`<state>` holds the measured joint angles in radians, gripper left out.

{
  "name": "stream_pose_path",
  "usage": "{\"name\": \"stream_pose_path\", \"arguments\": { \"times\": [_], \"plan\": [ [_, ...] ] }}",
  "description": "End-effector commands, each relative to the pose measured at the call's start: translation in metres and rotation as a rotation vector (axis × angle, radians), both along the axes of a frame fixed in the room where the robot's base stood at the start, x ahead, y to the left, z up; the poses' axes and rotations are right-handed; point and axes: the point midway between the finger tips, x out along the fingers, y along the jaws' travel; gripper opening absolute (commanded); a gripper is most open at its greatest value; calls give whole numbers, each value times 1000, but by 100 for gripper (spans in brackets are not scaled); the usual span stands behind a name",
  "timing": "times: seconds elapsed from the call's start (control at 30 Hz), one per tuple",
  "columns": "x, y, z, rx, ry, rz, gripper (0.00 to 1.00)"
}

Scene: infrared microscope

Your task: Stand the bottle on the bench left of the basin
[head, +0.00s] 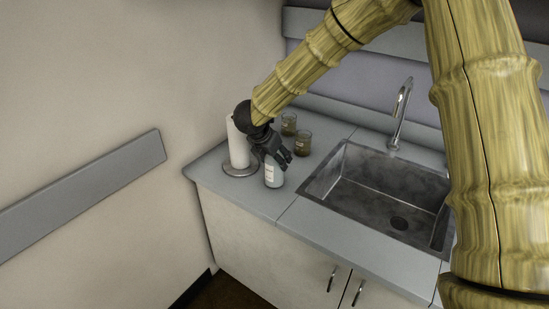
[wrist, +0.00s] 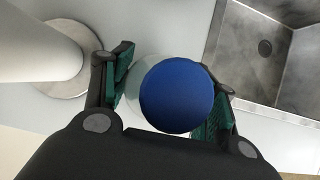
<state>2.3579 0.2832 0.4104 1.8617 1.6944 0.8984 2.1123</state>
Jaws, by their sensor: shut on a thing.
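The bottle (head: 272,174) is pale with a label and stands upright at the bench, left of the basin (head: 318,179). Its round blue cap (wrist: 177,96) shows from above in the wrist view, with the pale bottle body partly hidden below it. My gripper (head: 277,157) is shut on the bottle near its top, with green-padded fingers on both sides of it in the wrist view (wrist: 168,98). The bottle's base looks at or very near the bench top (head: 245,197); I cannot tell whether it touches.
A white paper roll on a round metal stand (head: 237,145) is close on the bottle's left. Two brownish glass jars (head: 303,143) stand behind the bottle. A faucet (head: 401,110) rises behind the basin. The bench's front edge is close, with free bench in front.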

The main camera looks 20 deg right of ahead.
Motion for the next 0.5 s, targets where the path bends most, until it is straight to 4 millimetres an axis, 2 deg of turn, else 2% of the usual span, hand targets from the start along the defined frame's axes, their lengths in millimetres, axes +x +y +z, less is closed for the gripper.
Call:
{"name": "stream_pose_path", "arguments": {
  "times": [0.03,0.13,0.17,0.5],
  "plan": [
    [0,0,-2,0,0,0,60],
    [0,0,-1,0,0,0,78],
    [0,0,-1,0,0,0,80],
    [0,0,0,0,0,0,80]
  ]
}}
